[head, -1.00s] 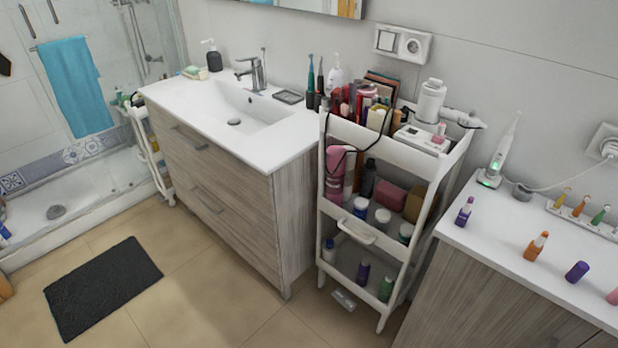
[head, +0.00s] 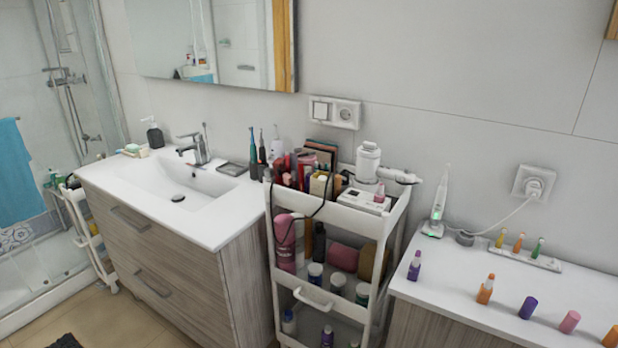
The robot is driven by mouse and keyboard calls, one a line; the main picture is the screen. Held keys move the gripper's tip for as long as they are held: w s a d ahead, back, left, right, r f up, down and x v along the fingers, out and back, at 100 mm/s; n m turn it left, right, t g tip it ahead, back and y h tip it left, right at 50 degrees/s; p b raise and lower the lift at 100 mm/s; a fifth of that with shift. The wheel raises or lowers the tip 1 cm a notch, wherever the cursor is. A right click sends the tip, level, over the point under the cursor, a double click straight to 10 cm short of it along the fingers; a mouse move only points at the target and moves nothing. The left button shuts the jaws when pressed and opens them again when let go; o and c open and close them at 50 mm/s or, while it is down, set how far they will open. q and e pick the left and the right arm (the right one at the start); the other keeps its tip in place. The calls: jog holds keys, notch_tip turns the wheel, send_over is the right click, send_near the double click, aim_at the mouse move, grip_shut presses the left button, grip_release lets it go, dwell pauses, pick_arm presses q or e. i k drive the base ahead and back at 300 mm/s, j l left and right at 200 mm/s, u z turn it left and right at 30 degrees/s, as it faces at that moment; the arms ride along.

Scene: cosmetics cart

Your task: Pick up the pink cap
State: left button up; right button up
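A small pink cylinder that looks like the pink cap (head: 570,321) stands upright on the white counter at the right of the head view. A purple cap (head: 528,307) stands to its left and an orange cap (head: 611,336) to its right, partly cut off by the lower frame edge. Farther left on the counter are an orange bottle (head: 485,289) and a purple bottle (head: 414,266). Neither of my grippers shows in the view.
The white counter (head: 450,262) holds a white electric toothbrush (head: 437,205) and a rack of coloured brush heads (head: 523,255) at the back. A cord runs to the wall socket (head: 533,181). A full white cart (head: 356,224) stands left of the counter, beside the sink cabinet (head: 177,267).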

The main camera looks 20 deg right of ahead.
aim_at(570, 319)
jog(key=k+z, duration=0.1)
jog(key=z, duration=2)
